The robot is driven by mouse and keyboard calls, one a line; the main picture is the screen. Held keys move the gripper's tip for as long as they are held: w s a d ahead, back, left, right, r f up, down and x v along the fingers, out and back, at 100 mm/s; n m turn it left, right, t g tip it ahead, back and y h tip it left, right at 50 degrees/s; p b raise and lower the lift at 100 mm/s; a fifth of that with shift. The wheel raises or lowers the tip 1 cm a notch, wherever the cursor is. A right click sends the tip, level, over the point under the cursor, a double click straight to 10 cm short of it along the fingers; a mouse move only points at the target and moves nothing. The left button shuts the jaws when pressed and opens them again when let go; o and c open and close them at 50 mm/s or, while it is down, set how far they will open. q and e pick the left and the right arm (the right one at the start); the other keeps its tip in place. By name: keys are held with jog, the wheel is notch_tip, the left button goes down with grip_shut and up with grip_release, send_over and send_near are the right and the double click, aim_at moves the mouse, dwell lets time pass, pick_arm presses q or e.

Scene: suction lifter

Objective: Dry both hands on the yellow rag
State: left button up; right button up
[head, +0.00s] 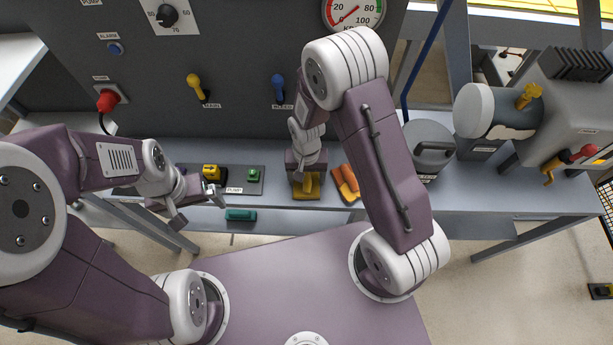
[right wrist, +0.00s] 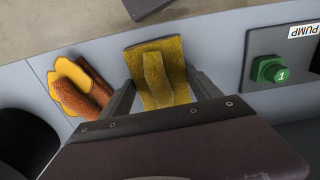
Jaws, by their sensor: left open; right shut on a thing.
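The yellow rag (right wrist: 178,68) lies on the grey bench top, and a raised fold of it stands between the fingers of my right gripper (right wrist: 160,92). In the head view the rag (head: 300,192) shows partly below my right gripper (head: 308,178), which points down and is shut on it. My left gripper (head: 196,205) is open and empty, over the front edge of the bench, to the left of the rag and apart from it.
Orange and yellow gloves or similar items (head: 346,183) lie right of the rag. A green pump button (head: 253,175) and a yellow switch (head: 211,172) sit left of it. A grey canister (head: 428,145) stands at right. A teal object (head: 240,215) is below the bench edge.

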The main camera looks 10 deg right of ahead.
jog(key=shift+f, duration=0.35)
jog(key=o, duration=0.9)
